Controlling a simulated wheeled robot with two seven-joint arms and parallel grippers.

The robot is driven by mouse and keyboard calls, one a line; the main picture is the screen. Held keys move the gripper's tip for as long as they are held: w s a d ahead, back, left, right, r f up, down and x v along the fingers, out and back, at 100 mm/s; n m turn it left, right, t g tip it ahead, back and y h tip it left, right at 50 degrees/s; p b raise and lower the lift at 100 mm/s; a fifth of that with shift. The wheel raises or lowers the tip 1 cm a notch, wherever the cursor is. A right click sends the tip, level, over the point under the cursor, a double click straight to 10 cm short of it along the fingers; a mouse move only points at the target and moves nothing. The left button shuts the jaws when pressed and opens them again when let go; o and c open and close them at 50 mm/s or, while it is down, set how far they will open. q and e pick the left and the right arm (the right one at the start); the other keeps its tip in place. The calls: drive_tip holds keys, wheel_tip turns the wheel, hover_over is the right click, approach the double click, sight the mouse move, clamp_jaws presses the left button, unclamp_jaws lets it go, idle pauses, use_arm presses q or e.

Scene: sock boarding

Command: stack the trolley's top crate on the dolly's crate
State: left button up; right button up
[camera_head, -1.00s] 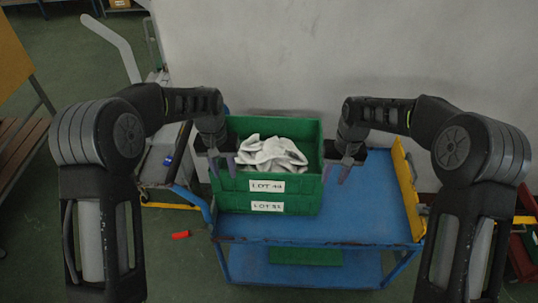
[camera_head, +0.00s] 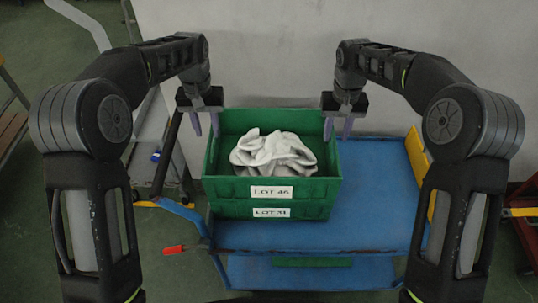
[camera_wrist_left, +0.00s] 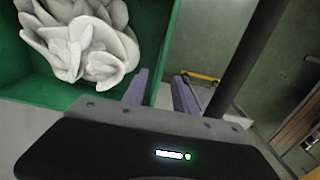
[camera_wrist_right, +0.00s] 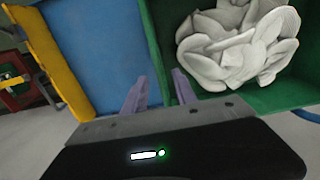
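A green top crate (camera_head: 225,187) labelled LOT 46 holds crumpled white socks (camera_head: 272,155). It sits on a second green crate (camera_head: 312,211) on the blue trolley (camera_head: 380,200). My left gripper (camera_head: 206,125) is at the top crate's left wall, toward the back. Its fingers are apart, one on each side of the wall line, in the left wrist view (camera_wrist_left: 160,92). My right gripper (camera_head: 338,128) is likewise at the right wall, fingers apart, also in the right wrist view (camera_wrist_right: 158,92). I cannot tell whether the fingers touch the walls. No dolly crate is identifiable.
A grey wall (camera_head: 270,60) stands close behind the trolley. A yellow panel (camera_head: 419,155) edges the trolley's right end. A dark bar (camera_head: 167,155) rises at its left, with a red-tipped lever (camera_head: 173,250) below. The trolley top right of the crates is clear.

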sight(332, 153)
use_arm(q)
drive_tip(key=shift+s+r, duration=0.1)
drive_tip(key=shift+s, duration=0.05)
use_arm(e)
drive_tip(key=shift+s+r, duration=0.1)
drive_tip(key=shift+s, duration=0.05)
